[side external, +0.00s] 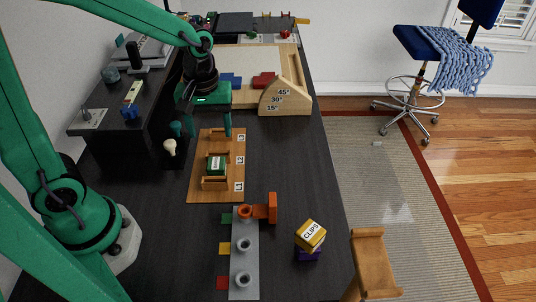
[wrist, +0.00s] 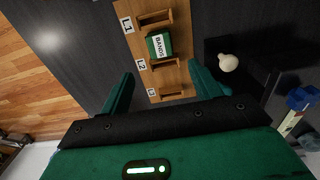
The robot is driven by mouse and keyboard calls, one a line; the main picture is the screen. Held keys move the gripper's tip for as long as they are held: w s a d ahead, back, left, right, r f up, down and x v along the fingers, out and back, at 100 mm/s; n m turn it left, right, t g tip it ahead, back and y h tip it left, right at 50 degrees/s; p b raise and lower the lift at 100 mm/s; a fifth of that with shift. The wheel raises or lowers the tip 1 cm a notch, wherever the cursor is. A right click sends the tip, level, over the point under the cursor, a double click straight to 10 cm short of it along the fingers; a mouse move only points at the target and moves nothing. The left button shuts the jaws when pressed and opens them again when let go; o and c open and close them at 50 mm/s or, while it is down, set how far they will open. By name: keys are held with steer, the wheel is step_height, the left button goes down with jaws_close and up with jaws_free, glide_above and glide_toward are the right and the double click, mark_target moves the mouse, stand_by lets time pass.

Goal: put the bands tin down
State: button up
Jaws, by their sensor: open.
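The bands tin is a small green block with a white label reading BANDS, seen in the wrist view (wrist: 158,45) and the side view (side external: 216,164). It rests on a wooden board (side external: 200,192) marked L1, L2 and L3, between the wooden brackets by L1 and L2. My gripper (side external: 208,128) is open and empty, above the L3 end of the board. In the wrist view my gripper (wrist: 162,78) has its fingers spread wide, with the tin beyond them and clear of both.
A yellow CLIPS tin (side external: 311,234) sits on a purple block (side external: 309,254). A grey strip with round posts (side external: 243,262) and an orange piece (side external: 270,207) are near the front. A white bulb (side external: 170,147) lies left of the board; a wooden angle block (side external: 285,98) stands behind.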

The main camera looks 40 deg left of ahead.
stand_by(0.3)
steer(key=s+a+r+m+t, duration=0.2)
steer(key=s+r+m+t, duration=0.3)
steer(key=s+r+m, duration=0.4)
steer(key=shift+a+r+t, duration=0.25)
steer(key=shift+r+t, duration=0.05)
steer(key=shift+r, duration=0.9)
stand_by(0.6)
